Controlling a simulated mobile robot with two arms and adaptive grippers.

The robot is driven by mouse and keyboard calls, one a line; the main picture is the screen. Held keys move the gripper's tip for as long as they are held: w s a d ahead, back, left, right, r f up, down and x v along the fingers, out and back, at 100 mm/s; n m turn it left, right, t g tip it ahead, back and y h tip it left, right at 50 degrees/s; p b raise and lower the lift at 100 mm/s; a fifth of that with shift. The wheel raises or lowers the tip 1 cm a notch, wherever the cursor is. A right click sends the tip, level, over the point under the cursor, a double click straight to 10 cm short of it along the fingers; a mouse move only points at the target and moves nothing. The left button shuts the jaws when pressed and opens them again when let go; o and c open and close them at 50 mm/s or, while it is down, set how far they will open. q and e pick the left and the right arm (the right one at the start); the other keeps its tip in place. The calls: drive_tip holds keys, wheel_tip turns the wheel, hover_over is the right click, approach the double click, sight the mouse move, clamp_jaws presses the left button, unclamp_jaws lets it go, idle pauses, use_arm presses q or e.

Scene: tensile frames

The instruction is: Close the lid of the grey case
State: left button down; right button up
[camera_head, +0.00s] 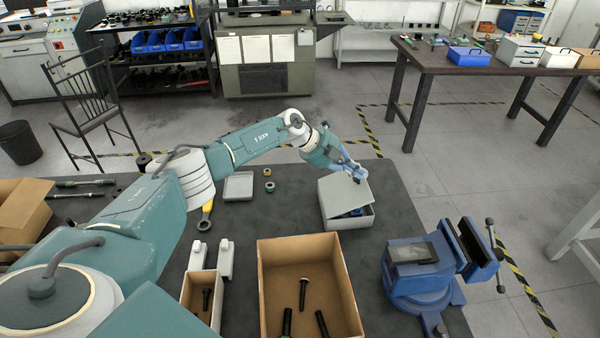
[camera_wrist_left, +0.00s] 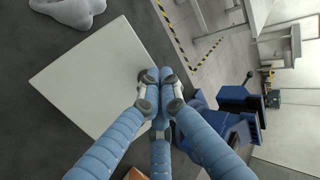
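The grey case (camera_head: 348,222) stands on the dark table mat in the head view. Its lid (camera_head: 335,190) is partly lowered and tilted, with a gap at the front where something blue shows inside. The lid also fills the upper left of the left wrist view (camera_wrist_left: 95,75) as a pale flat plate. My left gripper (camera_head: 357,177) is at the lid's right part, its blue fingers drawn together. In the left wrist view the fingertips (camera_wrist_left: 157,78) meet over the lid's edge; whether they touch it I cannot tell. My right gripper is not in view.
A blue vise (camera_head: 420,270) stands right of the case. An open cardboard box (camera_head: 348,290) with dark bolts is in front. A smaller narrow box (camera_head: 187,290), a grey tray (camera_head: 238,186) and a yellow-handled tool (camera_head: 206,212) lie to the left.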

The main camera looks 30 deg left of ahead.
sight(364, 181)
use_arm(q)
drive_tip(key=b+x, duration=0.2)
drive_tip(key=x, duration=0.1)
drive_tip(key=shift+a+f, duration=0.1)
drive_tip(key=shift+f, duration=0.3)
drive_tip(key=shift+b+x, duration=1.1)
drive_tip(key=shift+s+f, duration=0.15)
drive_tip(key=shift+f, duration=0.05)
